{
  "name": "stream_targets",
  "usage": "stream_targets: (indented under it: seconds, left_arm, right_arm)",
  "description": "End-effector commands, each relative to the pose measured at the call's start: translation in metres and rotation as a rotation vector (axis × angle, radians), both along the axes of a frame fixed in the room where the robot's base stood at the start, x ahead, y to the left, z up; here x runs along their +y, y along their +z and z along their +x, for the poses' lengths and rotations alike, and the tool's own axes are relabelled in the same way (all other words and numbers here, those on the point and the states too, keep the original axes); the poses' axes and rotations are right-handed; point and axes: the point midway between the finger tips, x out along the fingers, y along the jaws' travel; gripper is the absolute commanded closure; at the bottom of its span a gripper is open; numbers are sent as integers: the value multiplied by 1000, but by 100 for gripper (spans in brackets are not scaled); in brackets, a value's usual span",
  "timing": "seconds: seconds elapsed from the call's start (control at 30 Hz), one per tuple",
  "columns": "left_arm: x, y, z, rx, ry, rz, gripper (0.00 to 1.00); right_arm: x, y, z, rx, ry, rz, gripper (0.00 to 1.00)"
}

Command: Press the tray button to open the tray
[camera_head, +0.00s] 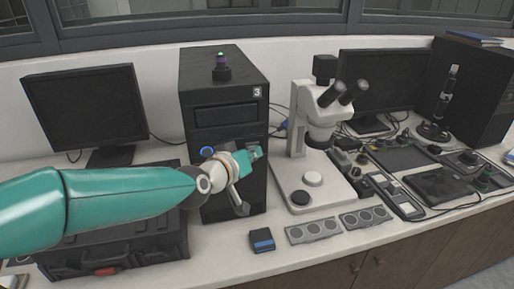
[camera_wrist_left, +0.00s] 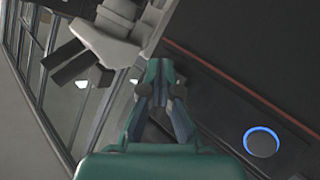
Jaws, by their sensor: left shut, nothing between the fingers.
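A black tower machine (camera_head: 224,78) marked 3 stands behind my left arm, with a green light on its top. A round button with a glowing blue ring (camera_head: 207,152) is on its front. The button also shows in the left wrist view (camera_wrist_left: 262,142), to the right of the fingers and apart from them. My left gripper (camera_head: 257,152) is shut and empty in front of the tower's lower front, to the right of the button. Its teal fingers (camera_wrist_left: 161,68) show in the left wrist view. My left wrist hides part of the tower front. I cannot make out an open tray.
A white microscope (camera_head: 318,125) stands close on the right of the tower. A black case (camera_head: 120,250) lies below my left arm.

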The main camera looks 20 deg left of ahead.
Motion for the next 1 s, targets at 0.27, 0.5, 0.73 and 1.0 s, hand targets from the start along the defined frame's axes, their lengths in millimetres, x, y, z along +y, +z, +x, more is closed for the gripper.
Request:
stream_targets:
  seconds: [0.27,0.5,0.73,1.0]
  left_arm:
    - [1,0,2,0,0,0,100]
    - [3,0,5,0,0,0,100]
    - [4,0,7,-1,-1,1,100]
    - [4,0,7,0,-1,0,100]
  right_arm:
    - [0,-2,0,0,0,0,60]
    - [0,-3,0,0,0,0,60]
    - [0,-5,0,0,0,0,60]
    - [0,-4,0,0,0,0,60]
